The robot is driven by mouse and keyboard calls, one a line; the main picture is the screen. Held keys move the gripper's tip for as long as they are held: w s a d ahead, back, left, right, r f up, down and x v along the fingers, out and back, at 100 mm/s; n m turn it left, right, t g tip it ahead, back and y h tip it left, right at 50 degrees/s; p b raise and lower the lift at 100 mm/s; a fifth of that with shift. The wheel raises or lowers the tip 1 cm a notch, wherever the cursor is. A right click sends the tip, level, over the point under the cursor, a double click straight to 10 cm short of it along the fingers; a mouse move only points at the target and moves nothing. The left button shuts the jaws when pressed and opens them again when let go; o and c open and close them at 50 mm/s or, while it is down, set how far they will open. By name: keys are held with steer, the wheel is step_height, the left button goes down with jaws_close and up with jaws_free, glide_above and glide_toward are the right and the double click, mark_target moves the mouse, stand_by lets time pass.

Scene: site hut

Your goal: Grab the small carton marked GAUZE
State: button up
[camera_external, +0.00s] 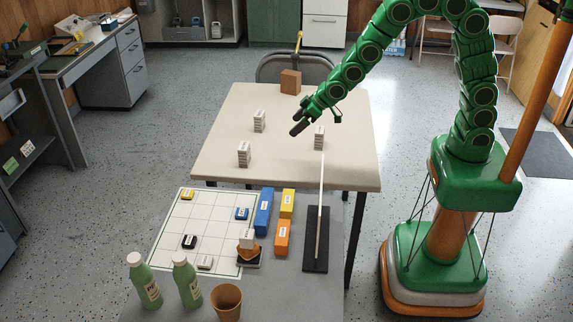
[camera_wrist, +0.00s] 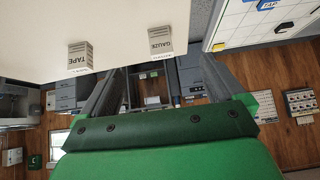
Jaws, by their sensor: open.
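The small carton marked GAUZE (camera_wrist: 160,40) is white with a grey label face. It shows in the wrist view at the upper middle, between the lines of my fingers but beyond them. A similar carton marked TAPE (camera_wrist: 80,57) stands to its left. In the external view the gauze carton appears to be the front left one (camera_external: 243,154) on the beige table (camera_external: 220,172), judging by the layout; print there is too small to read. My gripper (camera_external: 303,119) is open and empty above the table, to the right of that carton and apart from it.
Two more small cartons stand on the table, at back left (camera_external: 259,121) and right (camera_external: 319,137), the latter close to my gripper. A brown block (camera_external: 290,82) sits at the back edge. A grey table in front holds a grid board (camera_external: 200,223), colored boxes and bottles.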

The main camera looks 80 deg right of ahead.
mark_target(249, 149)
steer(key=w+f+t, duration=0.1)
steer(key=w+f, duration=0.2)
steer(key=w, duration=0.1)
steer(key=w+f+t, duration=0.2)
steer(key=w+f, duration=0.2)
steer(key=w+f+t, duration=0.2)
steer(key=w+f, duration=0.2)
steer(key=w, duration=0.1)
steer(key=shift+w+d+f+t, duration=0.1)
steer(key=shift+w+f, duration=0.1)
steer(key=shift+w, duration=0.2)
steer(key=shift+w+f+t, duration=0.1)
steer(key=shift+w+f, duration=0.15)
steer(key=shift+w, duration=0.2)
steer(key=shift+w+d+f+t, duration=0.1)
steer(key=shift+w+f, duration=0.1)
steer(key=shift+w, duration=0.2)
steer(key=shift+d+x, duration=0.15)
steer(key=shift+x, duration=0.8)
steer(key=shift+d+x, duration=0.1)
steer(key=shift+x, duration=0.9)
steer(key=shift+w+f, duration=0.3)
steer(key=shift+w, duration=0.3)
steer(key=c, duration=1)
steer(key=shift+c, duration=0.2)
